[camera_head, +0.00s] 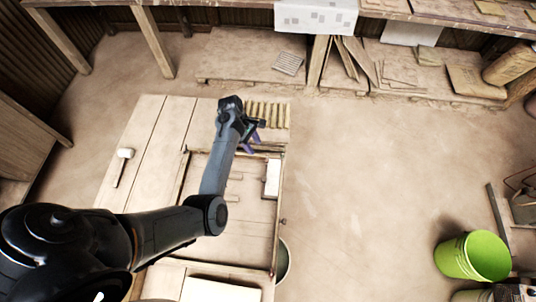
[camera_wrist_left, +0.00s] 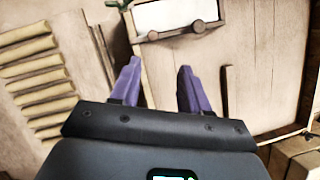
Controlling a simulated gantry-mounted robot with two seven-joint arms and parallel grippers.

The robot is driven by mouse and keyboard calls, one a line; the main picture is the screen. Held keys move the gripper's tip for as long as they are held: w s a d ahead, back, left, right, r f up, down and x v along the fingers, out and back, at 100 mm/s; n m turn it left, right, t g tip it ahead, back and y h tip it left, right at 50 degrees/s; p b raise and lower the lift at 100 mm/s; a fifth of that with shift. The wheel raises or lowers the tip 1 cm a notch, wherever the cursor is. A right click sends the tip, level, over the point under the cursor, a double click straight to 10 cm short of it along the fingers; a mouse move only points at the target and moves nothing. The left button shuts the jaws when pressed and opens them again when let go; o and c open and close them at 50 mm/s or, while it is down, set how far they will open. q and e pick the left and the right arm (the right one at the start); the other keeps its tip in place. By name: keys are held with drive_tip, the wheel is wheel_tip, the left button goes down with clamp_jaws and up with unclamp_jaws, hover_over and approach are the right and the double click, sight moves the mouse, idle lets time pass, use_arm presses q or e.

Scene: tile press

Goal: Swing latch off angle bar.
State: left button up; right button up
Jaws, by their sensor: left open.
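My left gripper (camera_head: 252,141) hangs over the far right part of the wooden table, beside the ribbed slats. In the left wrist view its two purple fingers (camera_wrist_left: 160,68) are apart with nothing between them, only pale boards beyond. A white block (camera_head: 272,178) lies in the wooden frame at the table's right side. In the left wrist view a wooden strip with round knobs (camera_wrist_left: 184,32) runs along the block's near edge, just beyond the fingertips. I cannot tell for sure which pieces are the latch and the angle bar. My right gripper is not in view.
Ribbed slats (camera_head: 267,114) lie at the table's far right corner. A mallet (camera_head: 123,166) lies on the left boards. A lime-green bucket (camera_head: 473,257) stands on the floor at right. The floor between table and bucket is clear.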

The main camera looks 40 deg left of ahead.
sight(266, 160)
use_arm(q)
drive_tip(key=x, duration=0.3)
drive_tip(key=w+x, duration=0.1)
drive_tip(key=x, duration=0.6)
drive_tip(key=shift+w+d+r, duration=0.1)
drive_tip(key=shift+w+d, duration=0.05)
drive_tip(key=shift+w, duration=0.1)
drive_tip(key=shift+c, duration=0.2)
clamp_jaws()
